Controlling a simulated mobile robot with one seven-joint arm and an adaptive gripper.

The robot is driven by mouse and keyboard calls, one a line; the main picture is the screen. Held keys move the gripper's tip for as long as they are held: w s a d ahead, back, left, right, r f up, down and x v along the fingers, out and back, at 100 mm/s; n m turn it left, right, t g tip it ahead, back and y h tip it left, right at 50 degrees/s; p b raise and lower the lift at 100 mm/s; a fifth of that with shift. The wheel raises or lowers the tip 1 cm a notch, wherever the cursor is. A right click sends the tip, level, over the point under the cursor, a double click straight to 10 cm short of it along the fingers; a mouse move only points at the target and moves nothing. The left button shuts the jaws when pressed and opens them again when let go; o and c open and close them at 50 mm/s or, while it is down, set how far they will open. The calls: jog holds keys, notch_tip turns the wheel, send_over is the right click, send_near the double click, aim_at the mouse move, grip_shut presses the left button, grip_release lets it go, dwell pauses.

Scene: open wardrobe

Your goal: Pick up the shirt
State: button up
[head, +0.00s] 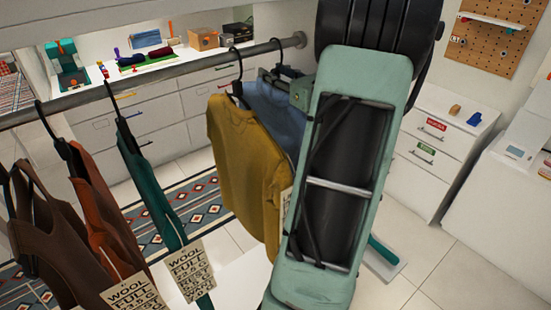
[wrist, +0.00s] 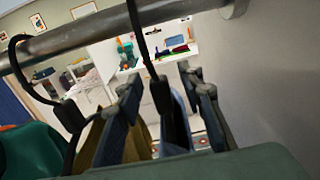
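The hanging rail (head: 175,78) crosses the head view, and a mustard-yellow shirt (head: 240,160) hangs from it on a black hanger. A blue shirt (head: 277,112) hangs just behind it, partly hidden by my arm. My gripper is mostly hidden behind my arm in the head view. In the wrist view my gripper (wrist: 161,82) is open below the rail (wrist: 110,30), its fingers apart on either side of a black hanger neck (wrist: 163,97). Yellow cloth (wrist: 140,142) and blue cloth (wrist: 179,125) show between the fingers. I cannot tell whether the fingers touch the hanger.
Green (head: 150,190), rust (head: 97,205) and brown (head: 45,235) garments hang left on the rail, some with paper tags (head: 192,271). Green cloth (wrist: 30,150) is close on the left in the wrist view. A plain wall (wrist: 265,70) is close on the right.

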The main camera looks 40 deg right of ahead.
jog(key=shift+s, duration=0.1)
grip_shut()
jog(key=shift+r, duration=0.15)
dwell(0.4)
jog(key=shift+r+b, duration=0.4)
jog(key=shift+r, duration=1.4)
jog(key=shift+s+f, duration=0.15)
jog(key=shift+s, duration=0.2)
jog(key=s+a+b, duration=0.2)
jog(key=s+b, duration=0.1)
jog(key=s, duration=1.4)
